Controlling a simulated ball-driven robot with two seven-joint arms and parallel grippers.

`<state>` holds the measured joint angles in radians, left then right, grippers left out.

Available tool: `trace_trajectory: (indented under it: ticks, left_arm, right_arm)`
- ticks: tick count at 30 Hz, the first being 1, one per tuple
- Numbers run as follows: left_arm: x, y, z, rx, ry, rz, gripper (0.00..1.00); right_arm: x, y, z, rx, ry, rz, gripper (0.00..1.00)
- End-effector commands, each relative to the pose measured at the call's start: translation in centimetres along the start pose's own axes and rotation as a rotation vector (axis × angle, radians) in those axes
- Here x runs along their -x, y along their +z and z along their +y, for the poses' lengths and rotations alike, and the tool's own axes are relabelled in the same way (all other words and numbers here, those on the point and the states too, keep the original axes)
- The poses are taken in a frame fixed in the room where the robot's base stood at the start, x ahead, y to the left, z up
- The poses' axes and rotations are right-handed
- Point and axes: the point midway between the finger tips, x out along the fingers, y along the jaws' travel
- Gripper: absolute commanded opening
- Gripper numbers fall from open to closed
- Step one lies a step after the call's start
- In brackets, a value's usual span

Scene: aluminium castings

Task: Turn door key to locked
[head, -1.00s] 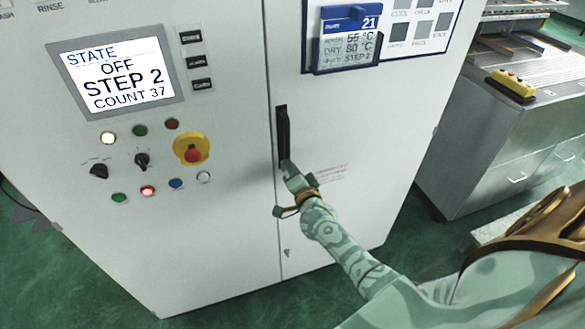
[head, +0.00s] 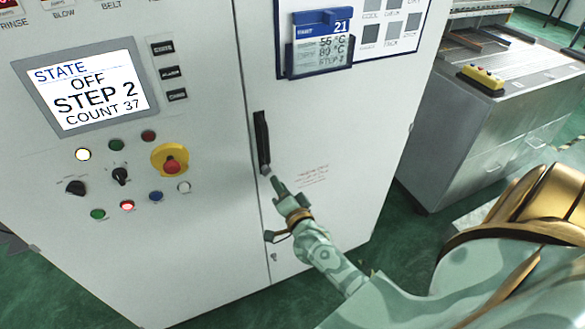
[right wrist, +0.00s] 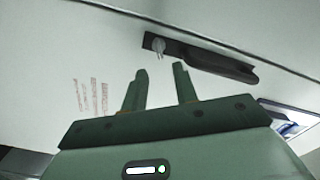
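The white cabinet door (head: 340,150) is shut and carries a black upright handle (head: 261,138). A small silver key (right wrist: 158,46) sits at one end of the handle, which also shows in the right wrist view (right wrist: 215,62). In the head view the key (head: 265,169) is tiny at the handle's lower end, and its turn angle is too small to tell. My right gripper (head: 272,178) is just below it. In the right wrist view my right gripper (right wrist: 156,78) has its fingers apart and empty, with the key beyond the gap, apart from them. My left gripper is out of view.
Left of the door is a panel with a screen (head: 86,87) reading OFF, STEP 2, a red stop button (head: 172,165) and several knobs and lamps. A blue-framed card holder (head: 320,45) is above right. A metal bench (head: 470,130) stands at right.

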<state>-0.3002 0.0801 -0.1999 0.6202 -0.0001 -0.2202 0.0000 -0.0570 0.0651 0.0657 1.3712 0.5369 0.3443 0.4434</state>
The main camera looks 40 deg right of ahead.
Motion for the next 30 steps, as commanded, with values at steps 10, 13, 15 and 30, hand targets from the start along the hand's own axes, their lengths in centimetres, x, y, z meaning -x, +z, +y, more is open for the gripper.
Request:
trace_trajectory:
  ticks: [10, 13, 15, 30]
  left_arm:
    - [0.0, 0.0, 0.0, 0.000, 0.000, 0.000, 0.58]
    - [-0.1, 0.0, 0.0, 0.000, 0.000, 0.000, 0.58]
    - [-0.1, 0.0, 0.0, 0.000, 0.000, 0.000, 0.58]
    - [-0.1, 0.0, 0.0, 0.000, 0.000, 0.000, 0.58]
  right_arm:
    - [8.4, 0.1, 0.1, 0.000, 0.002, -0.002, 0.29]
    - [9.5, 0.1, 0.0, 0.000, 0.000, -0.001, 0.29]
    - [9.9, 0.2, 0.0, 0.000, 0.001, -0.002, 0.29]
    - [10.1, 0.1, 0.0, 0.001, 0.000, -0.002, 0.29]
